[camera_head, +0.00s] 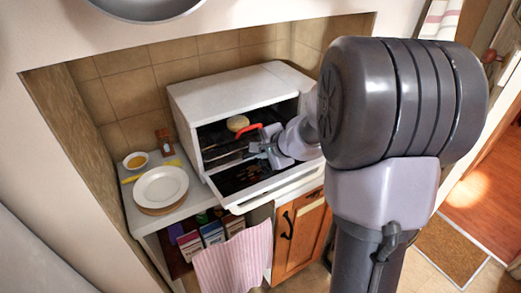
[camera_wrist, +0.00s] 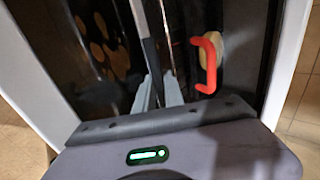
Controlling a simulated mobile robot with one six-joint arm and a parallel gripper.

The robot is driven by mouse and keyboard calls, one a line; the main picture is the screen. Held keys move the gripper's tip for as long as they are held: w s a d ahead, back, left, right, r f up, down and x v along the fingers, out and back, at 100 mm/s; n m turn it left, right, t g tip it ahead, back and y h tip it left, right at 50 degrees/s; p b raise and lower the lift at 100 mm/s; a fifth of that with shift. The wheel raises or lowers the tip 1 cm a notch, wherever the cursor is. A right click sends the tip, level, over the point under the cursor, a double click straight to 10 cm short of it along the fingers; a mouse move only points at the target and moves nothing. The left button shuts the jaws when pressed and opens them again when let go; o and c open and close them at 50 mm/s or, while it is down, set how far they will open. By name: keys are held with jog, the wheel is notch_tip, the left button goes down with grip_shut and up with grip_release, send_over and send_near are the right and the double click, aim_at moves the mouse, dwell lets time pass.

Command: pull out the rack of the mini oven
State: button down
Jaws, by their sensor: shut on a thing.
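The white mini oven (camera_head: 225,92) stands on the counter in the tiled recess, with its door (camera_head: 240,188) folded down. The dark wire rack (camera_head: 222,153) is inside the oven, and its thin bars are hard to make out. My gripper (camera_head: 262,150) reaches in through the open front at the rack's height. In the wrist view, the fingers of my gripper (camera_wrist: 156,88) are close together, shut on the front of the rack (camera_wrist: 142,22). The exact contact is small and partly hidden by the fingers.
A red handle-like piece (camera_wrist: 207,62) and a tan round item (camera_head: 237,123) are beside my gripper in the oven. Left of the oven are a white plate (camera_head: 160,184) and a small bowl (camera_head: 135,160). A striped towel (camera_head: 234,262) hangs below the door.

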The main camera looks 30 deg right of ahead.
aim_at(279, 173)
jog(key=shift+s+f+b, duration=0.15)
jog(key=shift+s+b, duration=0.25)
jog(key=shift+s, duration=0.8)
jog(key=shift+s+f+b, duration=0.15)
jog(key=shift+s+b, duration=0.2)
jog(key=shift+s, duration=0.85)
jog(key=shift+s+b, duration=0.65)
jog(key=shift+s, duration=1.6)
jog(key=c, duration=1.6)
grip_release()
jog(key=shift+o, duration=0.2)
jog(key=shift+d+r, duration=0.1)
